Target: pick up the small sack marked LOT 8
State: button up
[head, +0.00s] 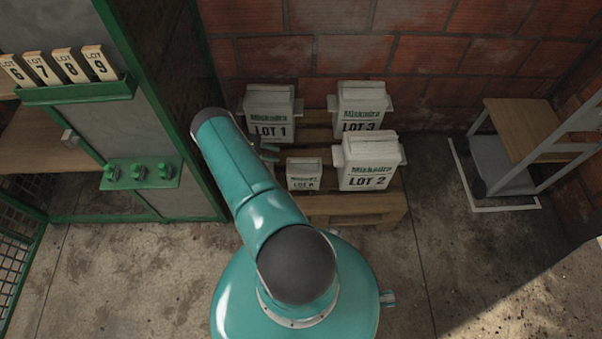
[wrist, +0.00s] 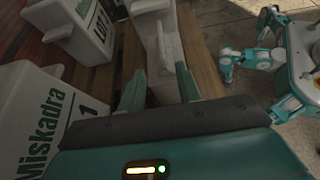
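The small white sack (head: 304,173) sits at the front of the wooden pallet, between the larger LOT 1 and LOT 2 sacks. Its label starts with LOT; the number is too small to read surely.
Large sacks LOT 1 (head: 269,112), LOT 3 (head: 362,105) and LOT 2 (head: 370,162) stand close around on the pallet (head: 350,207). A brick wall rises behind. A green cabinet (head: 150,120) with lot tags stands left, a cart (head: 510,150) right.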

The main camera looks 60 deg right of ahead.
send_over(304, 172)
jog(key=w+d, duration=0.2)
jog(key=w, duration=0.1)
jog(key=f, duration=0.4)
jog(key=shift+s+f, duration=0.25)
jog(key=shift+c, duration=0.2)
grip_shut()
jog(key=shift+w+d, duration=0.1)
dwell(0.5)
